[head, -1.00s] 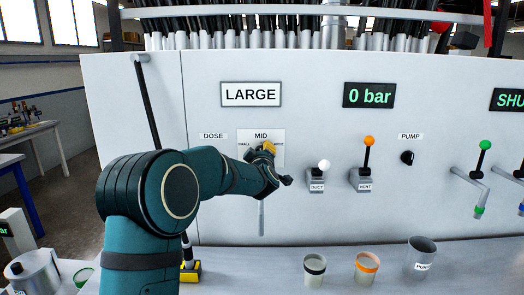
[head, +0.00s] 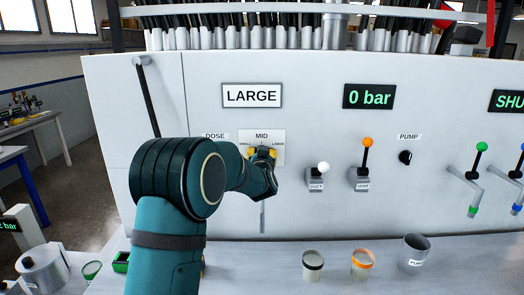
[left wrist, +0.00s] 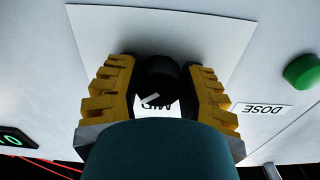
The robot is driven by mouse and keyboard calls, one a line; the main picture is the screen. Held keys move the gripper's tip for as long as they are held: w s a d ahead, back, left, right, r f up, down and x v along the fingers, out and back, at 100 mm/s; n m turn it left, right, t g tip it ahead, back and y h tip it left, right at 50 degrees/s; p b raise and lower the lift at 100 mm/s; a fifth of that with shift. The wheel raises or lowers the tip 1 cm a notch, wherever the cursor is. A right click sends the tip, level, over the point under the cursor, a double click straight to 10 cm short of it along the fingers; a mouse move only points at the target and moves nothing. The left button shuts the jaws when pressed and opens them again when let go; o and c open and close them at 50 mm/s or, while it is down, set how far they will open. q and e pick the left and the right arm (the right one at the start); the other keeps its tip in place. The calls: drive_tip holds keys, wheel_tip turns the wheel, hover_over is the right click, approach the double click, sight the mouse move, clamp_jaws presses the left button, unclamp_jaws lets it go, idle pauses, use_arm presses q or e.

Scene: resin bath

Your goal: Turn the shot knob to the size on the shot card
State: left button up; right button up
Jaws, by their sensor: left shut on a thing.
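The shot card (head: 252,95) reads LARGE and hangs on the white panel. Below it is the shot knob's white scale plate (head: 275,135), marked SMALL at left, MID at top and LARGE at right. My left gripper (head: 262,153) is at this plate and hides the knob in the head view. In the left wrist view, which is upside down, the black shot knob (left wrist: 157,74) sits between the yellow fingers of my left gripper (left wrist: 158,85), shut on it. A white mark on the knob slants beside the upside-down MID lettering. My right gripper is not in view.
Right of the plate are the white-topped DUCT lever (head: 323,168), orange-topped VENT lever (head: 367,144) and black PUMP knob (head: 405,157). A green button (left wrist: 302,72) is beside the DOSE label. Cups (head: 313,266) stand on the bench. A display (head: 369,96) reads 0 bar.

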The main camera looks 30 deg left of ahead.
use_arm(q)
drive_tip(key=m+p, duration=0.1)
drive_tip(key=m, duration=0.2)
drive_tip(key=shift+r, duration=0.2)
drive_tip(key=shift+a+m+p, duration=0.1)
drive_tip(key=shift+m+p, duration=0.6)
drive_tip(key=shift+m, duration=0.7)
drive_tip(key=o, duration=1.2)
drive_tip(key=shift+f, duration=0.15)
drive_tip(key=v, duration=1.2)
